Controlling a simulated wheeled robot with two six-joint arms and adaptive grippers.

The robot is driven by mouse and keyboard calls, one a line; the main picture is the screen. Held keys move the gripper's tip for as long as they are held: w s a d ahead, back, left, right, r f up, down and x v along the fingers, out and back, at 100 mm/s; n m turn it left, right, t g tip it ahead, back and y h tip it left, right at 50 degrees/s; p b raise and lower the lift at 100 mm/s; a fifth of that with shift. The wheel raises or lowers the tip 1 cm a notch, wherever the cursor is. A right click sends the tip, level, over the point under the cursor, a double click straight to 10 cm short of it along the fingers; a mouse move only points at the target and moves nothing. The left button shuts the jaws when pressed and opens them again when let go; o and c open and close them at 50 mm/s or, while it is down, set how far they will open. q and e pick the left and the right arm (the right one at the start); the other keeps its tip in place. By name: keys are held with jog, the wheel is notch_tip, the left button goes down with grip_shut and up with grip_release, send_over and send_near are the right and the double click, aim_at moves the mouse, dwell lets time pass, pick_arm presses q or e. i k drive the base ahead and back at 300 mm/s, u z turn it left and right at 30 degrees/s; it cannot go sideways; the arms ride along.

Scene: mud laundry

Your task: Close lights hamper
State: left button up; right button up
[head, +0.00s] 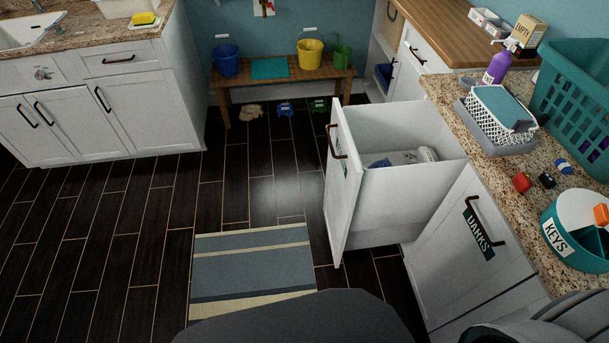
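The pulled-out hamper drawer (343,190) stands open to the left of the right-hand counter. Its white front panel carries a dark bar handle (337,143), and light-coloured laundry (405,158) lies inside. No label on its front is readable from here. Neither gripper can be made out; only grey and dark parts of my own body show along the bottom edge.
The granite counter (497,178) on the right holds a teal basket (577,100), a purple bottle (496,67) and a KEYS container (575,230). A striped rug (252,265) lies left of the drawer. A bench (284,77) with buckets stands at the back. Dark floor is clear on the left.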

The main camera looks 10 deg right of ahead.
aim_at(363, 207)
jog(key=u, duration=0.15)
jog(key=i, duration=0.65)
jog(key=z, duration=0.7)
jog(key=i, duration=0.5)
jog(key=z, duration=0.85)
jog(key=k, duration=0.3)
jog(key=u, duration=0.55)
jog(key=i, duration=0.35)
jog(key=z, duration=1.05)
